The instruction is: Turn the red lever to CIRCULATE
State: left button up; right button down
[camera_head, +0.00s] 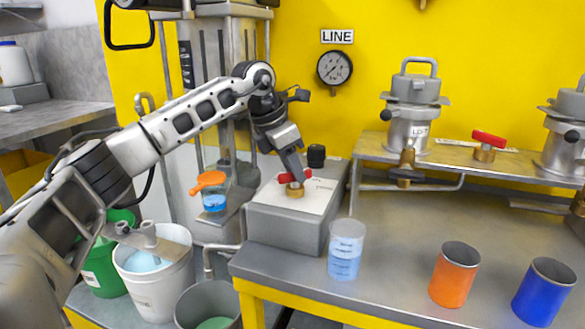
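A red lever (309,173) on a brass stem (295,191) sits on the pale top plate of a grey box (285,231) at the middle of the bench. My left gripper (295,181) comes down on this lever from the upper left and covers part of it. Its fingertips are at the lever, but whether they are shut on it is too small to tell. A second red lever (489,137) stands on a brass valve on the raised shelf at right, with no gripper near it. The word CIRCULATE is not legible anywhere. My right gripper is not in view.
A black knob (316,156) stands just behind the lever. A clear beaker (345,248) of blue liquid, an orange cup (454,274) and a blue cup (543,292) stand on the bench. A gauge (334,68) is on the wall. Buckets (157,275) are at lower left.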

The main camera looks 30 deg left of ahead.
pick_arm(q)
jog(key=shift+f, duration=0.1)
grip_shut()
